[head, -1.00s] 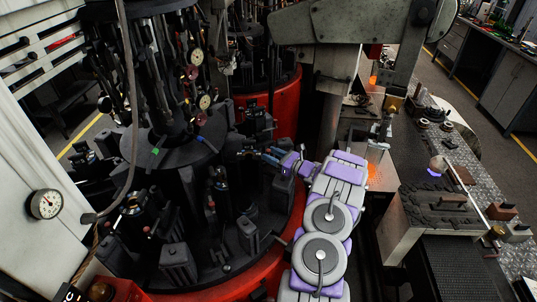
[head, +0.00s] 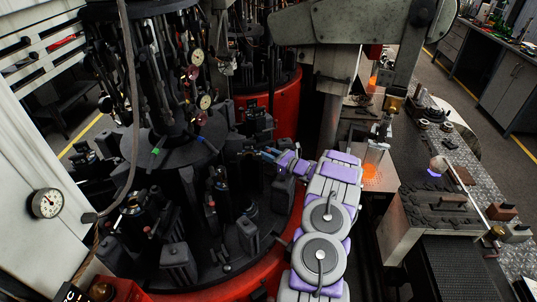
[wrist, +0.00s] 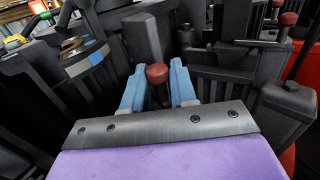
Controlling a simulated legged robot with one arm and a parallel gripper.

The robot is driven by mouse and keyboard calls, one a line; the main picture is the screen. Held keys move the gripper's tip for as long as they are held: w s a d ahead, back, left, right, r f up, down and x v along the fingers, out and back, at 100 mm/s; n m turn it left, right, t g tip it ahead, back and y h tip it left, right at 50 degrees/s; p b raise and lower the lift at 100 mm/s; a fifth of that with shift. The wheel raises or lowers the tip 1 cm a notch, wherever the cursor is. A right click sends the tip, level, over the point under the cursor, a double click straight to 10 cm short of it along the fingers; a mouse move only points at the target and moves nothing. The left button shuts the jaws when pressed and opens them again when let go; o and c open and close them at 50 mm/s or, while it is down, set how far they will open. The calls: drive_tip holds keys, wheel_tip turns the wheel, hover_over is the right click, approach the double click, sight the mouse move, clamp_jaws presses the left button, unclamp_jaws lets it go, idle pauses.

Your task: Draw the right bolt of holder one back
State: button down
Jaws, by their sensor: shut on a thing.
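My gripper (wrist: 158,88) is shut on the red-brown ball knob (wrist: 157,73) of a bolt. Its two blue fingers stand on either side of the knob, whose top shows between them. A dark upright block (wrist: 143,38) of the holder rises just behind the knob. The bolt's shaft below the knob is mostly hidden by the fingers and my grey wrist plate. In the head view my gripper (head: 268,153) reaches left into the dark mould holders on the rotary machine. The knob is too small to make out there, and I see no holder number.
Another red knob (wrist: 288,19) with a metal rod stands at the right in the wrist view. Dark holder walls crowd both sides of my gripper. The red machine rim (head: 245,276) curves below my arm. A hose (head: 130,110) hangs at the left.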

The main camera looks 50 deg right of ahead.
drive_tip(key=shift+d, duration=0.2)
drive_tip(key=shift+s+d, duration=1.05)
drive_tip(key=shift+s, duration=0.15)
drive_tip(key=c, duration=1.1)
unclamp_jaws()
drive_tip(key=shift+s+d, duration=0.15)
drive_tip(key=shift+o, duration=0.3)
drive_tip(key=shift+d, duration=0.1)
